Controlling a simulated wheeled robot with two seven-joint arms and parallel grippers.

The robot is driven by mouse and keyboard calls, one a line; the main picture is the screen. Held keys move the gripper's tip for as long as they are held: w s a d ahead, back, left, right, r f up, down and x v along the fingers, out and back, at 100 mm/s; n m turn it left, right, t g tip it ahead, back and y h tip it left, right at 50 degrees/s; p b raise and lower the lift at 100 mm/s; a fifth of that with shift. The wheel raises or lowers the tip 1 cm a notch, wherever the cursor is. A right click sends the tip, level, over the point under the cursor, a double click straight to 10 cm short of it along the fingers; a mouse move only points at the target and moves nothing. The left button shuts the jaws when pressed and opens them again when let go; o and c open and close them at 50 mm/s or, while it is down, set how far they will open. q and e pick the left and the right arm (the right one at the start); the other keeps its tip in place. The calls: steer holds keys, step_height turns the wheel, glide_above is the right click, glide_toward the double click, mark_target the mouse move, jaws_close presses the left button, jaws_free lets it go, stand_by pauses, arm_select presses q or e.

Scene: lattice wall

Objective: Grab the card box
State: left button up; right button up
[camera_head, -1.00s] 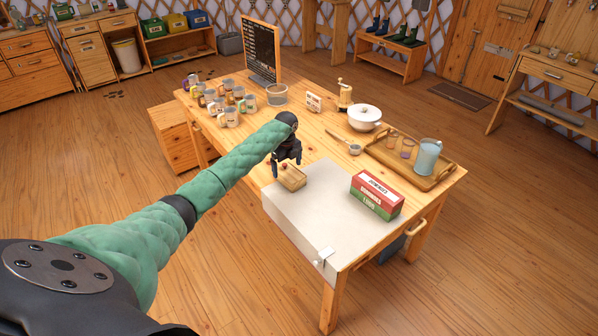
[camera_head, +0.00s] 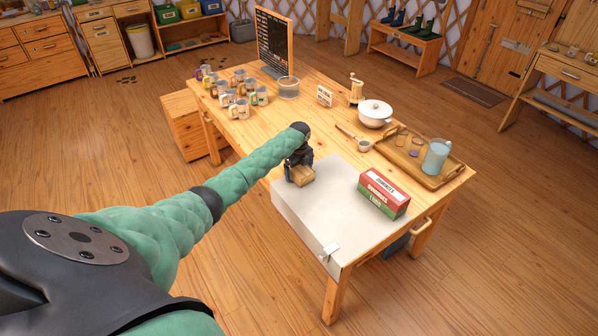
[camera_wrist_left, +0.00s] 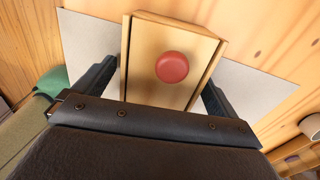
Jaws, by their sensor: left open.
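The card box appears to be the small light wooden box (camera_head: 303,177) on the pale sheet near the table's front left. In the left wrist view its wooden top (camera_wrist_left: 150,35) carries a round red knob (camera_wrist_left: 172,67). My left gripper (camera_head: 300,169) is at the box, with its dark fingers open on either side. The wrist view shows the box between the two fingers (camera_wrist_left: 158,76); I cannot tell whether either touches it. The gripper hides the knob and part of the box in the head view. My right gripper is not in view.
A red and green carton (camera_head: 383,193) lies to the right on the pale sheet (camera_head: 318,218). A wooden tray (camera_head: 402,165) with a blue pitcher (camera_head: 436,156), a white pot (camera_head: 375,113) and several mugs (camera_head: 239,100) stand further back.

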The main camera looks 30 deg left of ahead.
arm_select(q)
steer(key=shift+f, duration=0.45)
steer(key=shift+r, duration=0.1)
steer(key=c, duration=1.1)
